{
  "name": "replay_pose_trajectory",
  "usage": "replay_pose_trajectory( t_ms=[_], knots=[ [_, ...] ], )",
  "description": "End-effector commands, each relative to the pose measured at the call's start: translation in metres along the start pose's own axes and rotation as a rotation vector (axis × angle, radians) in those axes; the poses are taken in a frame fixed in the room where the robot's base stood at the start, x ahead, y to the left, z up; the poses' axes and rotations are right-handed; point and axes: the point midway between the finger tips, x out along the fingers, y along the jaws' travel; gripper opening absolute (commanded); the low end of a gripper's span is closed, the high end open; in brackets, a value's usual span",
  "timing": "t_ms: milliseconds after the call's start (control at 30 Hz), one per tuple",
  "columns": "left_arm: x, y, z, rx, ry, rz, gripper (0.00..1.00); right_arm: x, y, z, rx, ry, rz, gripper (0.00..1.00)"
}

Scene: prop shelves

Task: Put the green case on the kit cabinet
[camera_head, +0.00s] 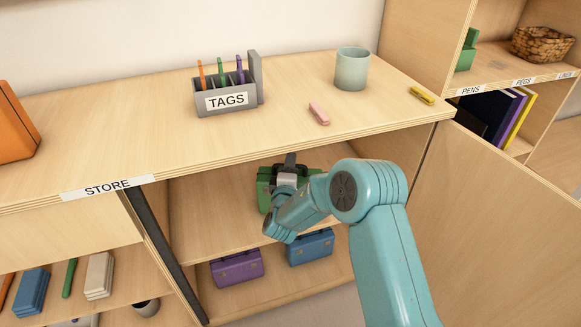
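The green case (264,188) stands on the upper inside shelf of the wooden cabinet (285,115) in the head view. The cabinet's front edge bears a STORE label; I see no label reading "kit". My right gripper (290,163) is at the top of the green case, around where its handle would be. My teal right arm comes in from the lower right and covers part of the case. The fingertips are small and partly hidden, so their grip on the handle cannot be made out. My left gripper is not in view.
An orange case (15,125) is at far left. Purple (236,268) and blue (310,247) cases sit below. The top's middle is clear.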

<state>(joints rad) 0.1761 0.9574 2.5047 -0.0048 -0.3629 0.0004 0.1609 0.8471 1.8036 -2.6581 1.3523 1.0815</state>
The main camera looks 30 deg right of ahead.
Motion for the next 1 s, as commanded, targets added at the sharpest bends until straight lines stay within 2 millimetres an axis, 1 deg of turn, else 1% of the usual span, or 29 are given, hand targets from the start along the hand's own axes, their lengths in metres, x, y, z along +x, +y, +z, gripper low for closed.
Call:
replay_pose_trajectory(
  t_ms=[367, 500, 567, 667, 800, 900, 1000],
  knots=[
    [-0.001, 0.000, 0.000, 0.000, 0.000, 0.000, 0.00, 0.000, 0.000, 0.000, 0.000, 0.001, -0.001, 0.45],
    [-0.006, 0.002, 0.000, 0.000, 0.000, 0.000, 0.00, -0.003, 0.004, -0.001, -0.001, 0.002, -0.002, 0.45],
    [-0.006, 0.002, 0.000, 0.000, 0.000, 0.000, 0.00, -0.012, 0.002, -0.002, -0.001, 0.003, -0.004, 0.45],
    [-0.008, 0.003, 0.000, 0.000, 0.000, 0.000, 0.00, -0.034, 0.003, -0.001, -0.003, 0.005, -0.004, 0.45],
    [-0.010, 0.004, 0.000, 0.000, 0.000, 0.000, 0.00, -0.069, 0.003, -0.002, -0.003, 0.006, -0.004, 0.45],
    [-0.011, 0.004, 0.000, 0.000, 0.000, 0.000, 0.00, -0.090, 0.003, -0.001, -0.003, 0.005, -0.003, 0.45],
    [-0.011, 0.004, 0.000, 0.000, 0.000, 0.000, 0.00, -0.106, 0.003, -0.001, -0.001, 0.004, -0.002, 0.45]
  ],
)
